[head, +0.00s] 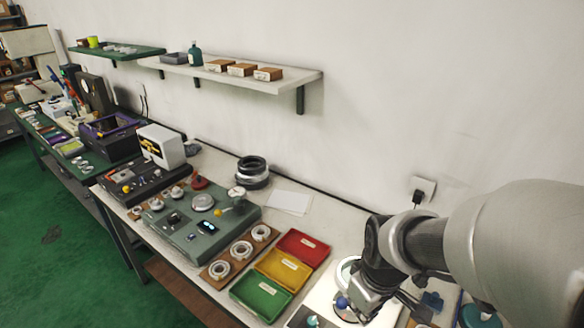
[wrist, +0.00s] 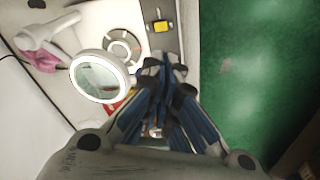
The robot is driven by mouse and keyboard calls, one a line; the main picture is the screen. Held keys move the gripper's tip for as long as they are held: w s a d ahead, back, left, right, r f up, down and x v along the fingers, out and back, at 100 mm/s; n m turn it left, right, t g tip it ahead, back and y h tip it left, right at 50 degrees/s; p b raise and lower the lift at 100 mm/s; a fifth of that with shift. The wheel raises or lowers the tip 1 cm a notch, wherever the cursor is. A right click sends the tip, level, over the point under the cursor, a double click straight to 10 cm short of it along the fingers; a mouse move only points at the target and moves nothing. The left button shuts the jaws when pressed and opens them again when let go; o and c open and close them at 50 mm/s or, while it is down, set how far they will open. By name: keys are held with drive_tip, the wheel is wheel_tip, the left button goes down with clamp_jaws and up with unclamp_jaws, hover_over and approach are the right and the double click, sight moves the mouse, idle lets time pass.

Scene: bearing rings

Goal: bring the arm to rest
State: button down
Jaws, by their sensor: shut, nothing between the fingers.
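My arm reaches in from the right side of the head view, over the right end of the workbench (head: 312,213). My gripper (wrist: 162,62) shows in the middle of the wrist view, its two dark fingertips together with nothing between them. In the head view the gripper hangs low at the bench's right part, and its fingertips are hard to make out there. In the wrist view a round magnifier lens (wrist: 98,77) with a white rim stands just left of the fingers. I cannot tell the gap between them.
Red (head: 301,247), yellow (head: 282,269) and green (head: 260,294) trays lie left of my gripper. A wooden board with bearing rings (head: 241,250) is beside them. A grey-green test device (head: 190,235) stands further left. The wall shelf (head: 290,84) is above. Green floor (wrist: 255,75) lies right in the wrist view.

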drive_tip(key=s+r+m+t, duration=0.2)
drive_tip(key=s+r+m, duration=0.4)
drive_tip(key=s+r, duration=0.5)
drive_tip(key=shift+s+r+t, duration=0.3)
drive_tip(key=shift+s+r, duration=0.1)
drive_tip(key=shift+s, duration=0.2)
